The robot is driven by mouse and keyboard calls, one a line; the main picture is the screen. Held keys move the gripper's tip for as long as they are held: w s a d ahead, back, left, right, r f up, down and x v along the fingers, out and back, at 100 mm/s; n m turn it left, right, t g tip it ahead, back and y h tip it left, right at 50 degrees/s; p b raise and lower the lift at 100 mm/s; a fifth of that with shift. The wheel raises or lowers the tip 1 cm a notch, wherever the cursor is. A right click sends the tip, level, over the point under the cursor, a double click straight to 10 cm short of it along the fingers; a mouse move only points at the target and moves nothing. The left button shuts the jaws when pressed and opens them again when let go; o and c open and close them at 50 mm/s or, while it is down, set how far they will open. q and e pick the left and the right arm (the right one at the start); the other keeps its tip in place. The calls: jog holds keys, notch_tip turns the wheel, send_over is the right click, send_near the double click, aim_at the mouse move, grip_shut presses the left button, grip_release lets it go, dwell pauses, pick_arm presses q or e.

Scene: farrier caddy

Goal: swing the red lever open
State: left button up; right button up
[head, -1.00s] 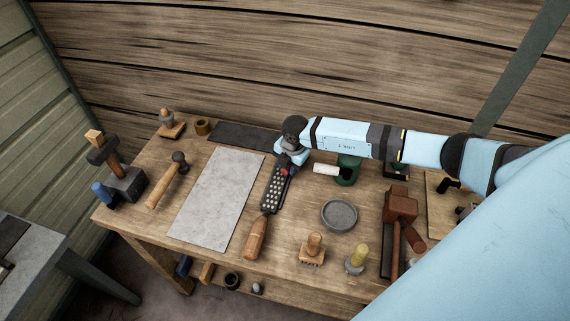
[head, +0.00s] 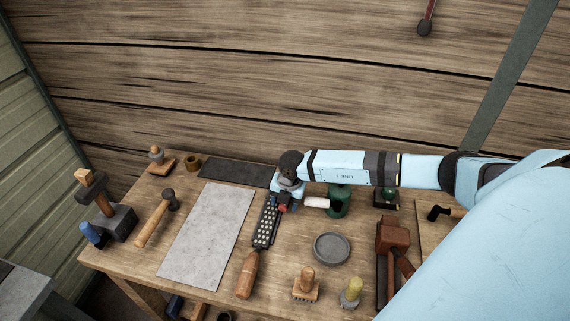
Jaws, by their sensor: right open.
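A thin red rod with a dark rounded end (head: 427,18) hangs on the plank wall at the top right. It looks like the red lever, and its upper part is cut off by the picture's top edge. My right gripper (head: 281,208) points down over the upper end of the dark rasp on the bench, well below and left of the lever. It is open, and its fingertips are small and partly hidden. A small red patch shows at the fingers; I cannot tell whether it belongs to them. My left gripper is out of view.
The wooden bench holds a grey sheet (head: 207,236), a rasp with a wooden handle (head: 248,275), a grey dish (head: 332,248), a green object (head: 339,203) and a red-brown block (head: 393,235). A diagonal dark post (head: 507,80) crosses the wall right of the lever.

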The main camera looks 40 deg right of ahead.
jog(key=shift+r, duration=0.15)
pick_arm(q)
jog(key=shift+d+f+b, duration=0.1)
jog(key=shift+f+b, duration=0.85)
jog(key=shift+b, duration=0.05)
pick_arm(e)
notch_tip(320, 180, up, 14)
jog(key=s, duration=0.1)
jog(key=shift+s+d+f, duration=0.2)
jog(key=shift+d+f, duration=0.05)
jog(key=shift+d, duration=0.2)
